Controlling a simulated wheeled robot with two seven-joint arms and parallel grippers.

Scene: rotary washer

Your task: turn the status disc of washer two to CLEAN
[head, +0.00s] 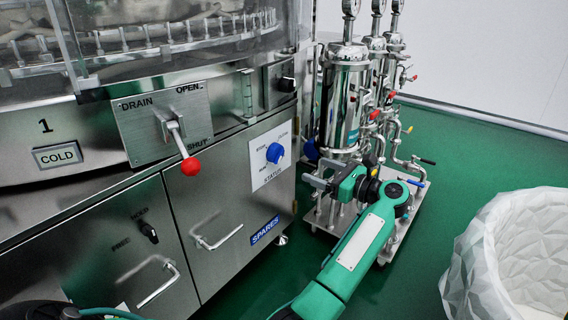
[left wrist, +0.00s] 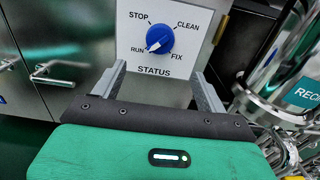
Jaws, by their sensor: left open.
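The blue status disc (head: 275,153) sits on a white plate on the steel cabinet front in the head view. In the left wrist view the disc (left wrist: 160,39) has STOP, CLEAN, RUN and FIX around it; its white mark points lower left, towards RUN. No washer number shows on this plate. My left gripper (head: 313,182) is open and empty, to the right of the disc and lower in the head view. In the left wrist view its two fingers (left wrist: 158,68) stand apart, below and either side of the disc, with no visible contact. My right gripper is not in view.
A red-knobbed drain lever (head: 178,145) and a black knob (head: 286,84) are on the washer marked 1. Steel filter housings with piping (head: 343,110) stand close behind my left gripper. A white-lined bin (head: 520,235) is at right. Green floor between is clear.

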